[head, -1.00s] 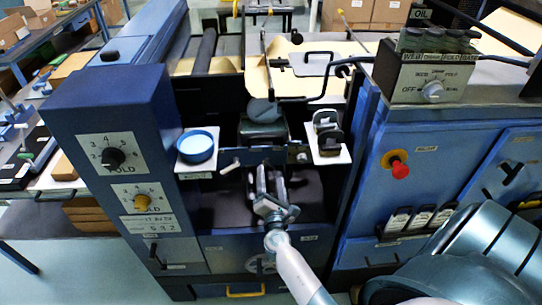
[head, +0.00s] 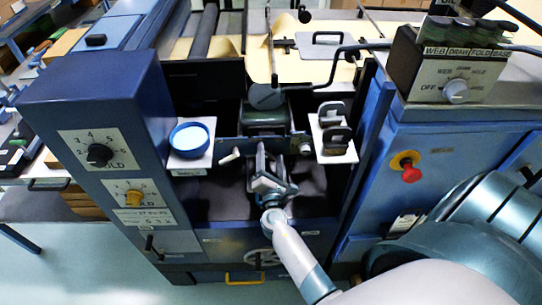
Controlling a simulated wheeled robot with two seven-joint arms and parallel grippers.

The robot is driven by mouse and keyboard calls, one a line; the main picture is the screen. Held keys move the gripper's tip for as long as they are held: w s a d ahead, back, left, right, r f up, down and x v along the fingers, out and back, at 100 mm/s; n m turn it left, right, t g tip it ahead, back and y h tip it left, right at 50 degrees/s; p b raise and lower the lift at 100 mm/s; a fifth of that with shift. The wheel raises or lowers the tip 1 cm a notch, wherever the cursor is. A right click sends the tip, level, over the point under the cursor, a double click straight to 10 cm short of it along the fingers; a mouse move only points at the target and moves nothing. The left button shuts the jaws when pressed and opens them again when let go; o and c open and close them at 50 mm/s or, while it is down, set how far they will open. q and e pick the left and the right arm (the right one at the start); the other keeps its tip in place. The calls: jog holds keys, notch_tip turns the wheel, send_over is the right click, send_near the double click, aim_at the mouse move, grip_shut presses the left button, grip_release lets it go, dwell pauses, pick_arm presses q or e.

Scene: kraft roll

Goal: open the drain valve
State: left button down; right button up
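No valve in the head view carries a label I can read as drain. A round handwheel (head: 262,258) sits low on the blue front panel, partly behind my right arm. A small dark lever (head: 150,244) is on the lower left panel, standing roughly upright. A small white-tipped lever (head: 230,155) sticks out from the dark crossbar. My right gripper (head: 270,158) is in the machine's middle bay, just in front of the crossbar. Its two fingers look apart with nothing between them. My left gripper is out of view.
A blue round dish (head: 191,139) sits on a white shelf left of the bay. A white bracket (head: 334,142) with dark clips is on the right. A red button (head: 411,173) and a switch box (head: 459,68) are further right. A yellow handle (head: 245,278) is below.

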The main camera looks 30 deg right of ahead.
jog(key=c, duration=0.9)
jog(key=shift+o, duration=0.2)
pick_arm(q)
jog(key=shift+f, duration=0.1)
pick_arm(e)
jog(key=shift+d+f+m+b, duration=0.1)
jog(key=shift+f+m+b, duration=0.1)
jog(key=shift+m+b, duration=1.6)
jog(key=shift+b, duration=0.4)
jog(key=shift+m+b, duration=0.75)
jog(key=shift+m, duration=0.15)
jog(key=shift+r, duration=0.1)
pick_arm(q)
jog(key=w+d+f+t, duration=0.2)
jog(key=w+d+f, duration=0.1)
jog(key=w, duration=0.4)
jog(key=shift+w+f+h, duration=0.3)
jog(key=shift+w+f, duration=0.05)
